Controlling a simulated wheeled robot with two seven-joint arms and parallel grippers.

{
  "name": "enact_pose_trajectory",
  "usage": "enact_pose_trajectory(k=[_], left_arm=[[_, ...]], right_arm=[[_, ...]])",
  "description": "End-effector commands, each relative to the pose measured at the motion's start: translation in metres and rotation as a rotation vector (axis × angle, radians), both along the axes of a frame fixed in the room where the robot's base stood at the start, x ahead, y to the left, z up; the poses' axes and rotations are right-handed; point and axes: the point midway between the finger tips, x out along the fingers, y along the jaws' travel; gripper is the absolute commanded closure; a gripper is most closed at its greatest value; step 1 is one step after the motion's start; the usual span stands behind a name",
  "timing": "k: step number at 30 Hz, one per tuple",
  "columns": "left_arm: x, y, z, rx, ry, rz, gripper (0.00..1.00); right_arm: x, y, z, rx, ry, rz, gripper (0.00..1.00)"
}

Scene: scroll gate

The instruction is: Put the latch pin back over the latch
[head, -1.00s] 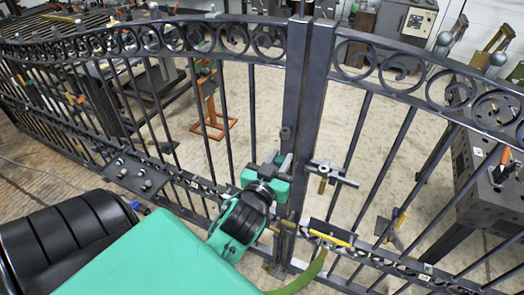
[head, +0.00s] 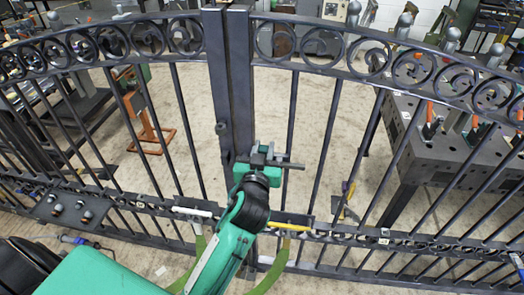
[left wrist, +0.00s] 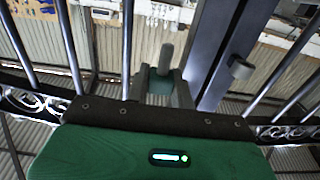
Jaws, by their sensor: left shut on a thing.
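My left gripper (head: 262,157) is just right of the gate's centre posts, in front of the right leaf. It is shut on what looks like the latch pin; a short grey pin end (left wrist: 166,57) stands between its fingers (left wrist: 164,88) in the left wrist view. A grey horizontal bar (head: 289,165), which looks like part of the latch, sticks out to the right from behind the fingers. The rest of it is hidden, and I cannot tell whether pin and bar touch. A round stub (head: 222,128) sits on the left post and also shows in the left wrist view (left wrist: 241,68). My right gripper is out of view.
The dark scroll gate (head: 330,62) spans the view. A white-handled lever (head: 193,212) and a yellow-handled one (head: 287,227) are low by the posts. A perforated metal table (head: 445,150) and an orange stand (head: 150,135) are behind the gate.

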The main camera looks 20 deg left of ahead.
Motion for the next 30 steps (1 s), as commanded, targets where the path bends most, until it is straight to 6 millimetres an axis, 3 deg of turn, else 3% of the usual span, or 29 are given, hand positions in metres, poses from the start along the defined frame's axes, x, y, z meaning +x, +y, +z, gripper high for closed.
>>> enact_pose_trajectory(k=[30], left_arm=[[0.029,0.007,-0.007,0.0,-0.002,0.0,1.0]], right_arm=[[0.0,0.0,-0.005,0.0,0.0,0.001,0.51]])
